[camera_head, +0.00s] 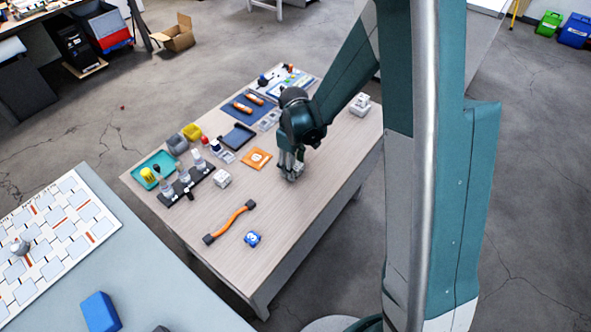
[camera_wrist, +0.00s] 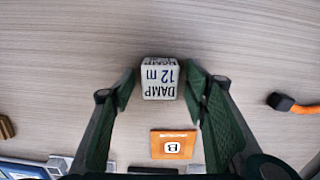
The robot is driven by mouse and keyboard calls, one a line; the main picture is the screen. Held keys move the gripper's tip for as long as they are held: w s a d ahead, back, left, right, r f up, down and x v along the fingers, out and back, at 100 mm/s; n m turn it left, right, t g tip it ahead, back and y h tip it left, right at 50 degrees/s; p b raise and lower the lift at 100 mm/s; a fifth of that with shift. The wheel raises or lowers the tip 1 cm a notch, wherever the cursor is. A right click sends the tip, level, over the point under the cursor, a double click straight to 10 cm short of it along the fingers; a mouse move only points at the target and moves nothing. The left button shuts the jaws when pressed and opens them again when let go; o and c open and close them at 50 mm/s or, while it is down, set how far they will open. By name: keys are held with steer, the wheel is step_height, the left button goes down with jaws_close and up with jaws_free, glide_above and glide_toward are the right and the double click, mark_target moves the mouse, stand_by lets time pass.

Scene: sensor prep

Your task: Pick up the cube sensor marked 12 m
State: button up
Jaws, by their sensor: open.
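The cube sensor marked 12 m (camera_wrist: 160,78) is a small white cube with dark "DAMP" and "12 m" lettering, upside down in the wrist view. It rests on the wooden table (camera_head: 300,215). My gripper (camera_wrist: 160,84) is open, with one green fingertip on each side of the cube. In the head view my gripper (camera_head: 291,176) points down at the table's right part, and the cube there is mostly hidden by the fingers.
An orange card (camera_head: 257,158) lies just left of my gripper. Trays and parts line the left side. Table right of my gripper is mostly clear.

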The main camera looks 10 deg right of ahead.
steer(key=shift+c, duration=0.2)
stand_by(0.3)
steer(key=c, duration=0.9)
steer(key=shift+r, duration=0.1)
steer(key=shift+c, duration=0.2)
steer(key=shift+r+p, duration=1.15)
steer(key=shift+r, duration=3.8)
